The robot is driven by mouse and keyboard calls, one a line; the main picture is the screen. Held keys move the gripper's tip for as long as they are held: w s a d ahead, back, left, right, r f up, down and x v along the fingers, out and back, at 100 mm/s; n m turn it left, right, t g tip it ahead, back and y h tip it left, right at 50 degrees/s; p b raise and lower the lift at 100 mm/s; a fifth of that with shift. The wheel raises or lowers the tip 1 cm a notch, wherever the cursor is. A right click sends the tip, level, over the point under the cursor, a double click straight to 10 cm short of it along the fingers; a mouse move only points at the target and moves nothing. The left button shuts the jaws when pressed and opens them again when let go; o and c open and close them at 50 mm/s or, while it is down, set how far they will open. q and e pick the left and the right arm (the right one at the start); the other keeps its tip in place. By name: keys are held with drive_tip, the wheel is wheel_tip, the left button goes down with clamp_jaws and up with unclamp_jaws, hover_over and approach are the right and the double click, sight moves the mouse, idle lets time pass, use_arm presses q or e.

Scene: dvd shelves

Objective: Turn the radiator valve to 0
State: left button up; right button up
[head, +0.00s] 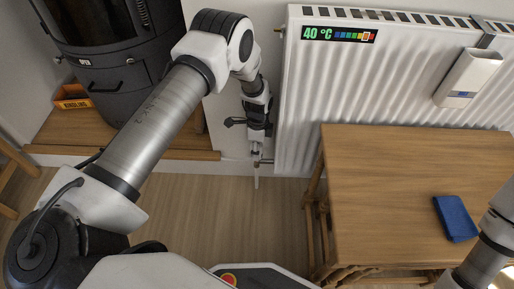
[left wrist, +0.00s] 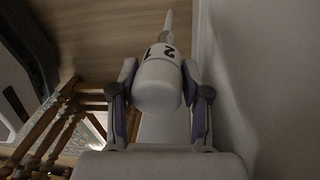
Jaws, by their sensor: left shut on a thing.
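The radiator valve (left wrist: 157,85) is a white rounded knob in the left wrist view, with the digits 2 and 1 in black near its far end. My left gripper (left wrist: 158,75) has a finger on either side of the knob and is shut on it. In the head view my left gripper (head: 257,140) points down at the lower left corner of the white radiator (head: 400,70).
A wooden table (head: 400,180) with a blue object (head: 455,217) stands right of the valve, close to the radiator. A dark stove (head: 120,75) and an orange kindling box (head: 72,97) are at the left. The radiator carries a 40 °C strip (head: 339,35). Floor is clear between them.

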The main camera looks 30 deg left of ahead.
use_arm(q)
drive_tip(key=shift+s, duration=0.1)
idle(0.4)
drive_tip(key=o, duration=1.2)
drive_tip(key=shift+f, duration=0.1)
drive_tip(key=shift+c, duration=0.2)
drive_tip(key=r, duration=0.7)
drive_tip(key=shift+w+a+r, duration=0.1)
drive_tip(key=shift+w+r, duration=0.2)
drive_tip(key=shift+w, duration=0.1)
